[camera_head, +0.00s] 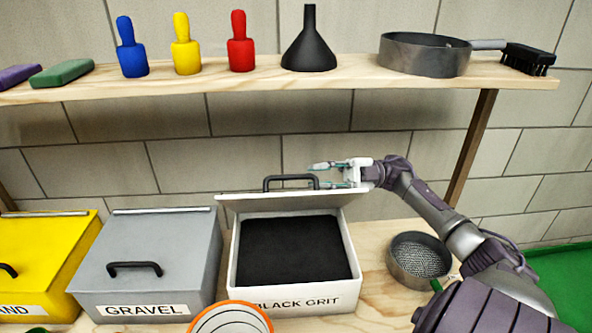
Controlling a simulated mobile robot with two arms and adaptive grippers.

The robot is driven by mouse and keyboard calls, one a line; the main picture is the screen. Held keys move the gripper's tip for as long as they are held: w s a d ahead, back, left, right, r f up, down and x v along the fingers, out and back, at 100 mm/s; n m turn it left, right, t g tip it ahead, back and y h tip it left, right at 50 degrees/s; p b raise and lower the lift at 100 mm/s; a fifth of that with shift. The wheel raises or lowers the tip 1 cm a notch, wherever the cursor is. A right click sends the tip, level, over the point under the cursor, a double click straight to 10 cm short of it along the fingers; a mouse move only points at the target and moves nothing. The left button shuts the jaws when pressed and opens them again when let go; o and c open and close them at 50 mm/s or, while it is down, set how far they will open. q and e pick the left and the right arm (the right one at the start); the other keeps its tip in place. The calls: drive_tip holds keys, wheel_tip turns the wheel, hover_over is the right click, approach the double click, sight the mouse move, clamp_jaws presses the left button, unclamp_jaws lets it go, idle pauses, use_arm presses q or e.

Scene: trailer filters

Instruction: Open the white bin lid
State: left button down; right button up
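The white bin (236,262), labelled "BLACK GRIT", stands on the lower wooden surface, and black grit (294,252) shows inside it. Its lid (240,203) is raised at the back and seen almost edge-on, with a dark handle (290,178) on it. My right gripper (320,176) is at the handle's right end, just above the lid. Its two fingers are spread apart, one above the other, and hold nothing that I can see. I cannot tell whether they touch the handle. My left gripper is out of view.
A grey "GRAVEL" bin (150,255) and a yellow bin (45,250) stand closed to the left. A metal sieve (419,262) is to the right. An orange-rimmed round object (231,319) is in front. The upper shelf (240,92), holding several tools, runs above my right gripper.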

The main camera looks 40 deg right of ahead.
sight(299, 177)
drive_tip(key=p+x, duration=0.1)
drive_tip(key=x, duration=0.5)
clamp_jaws()
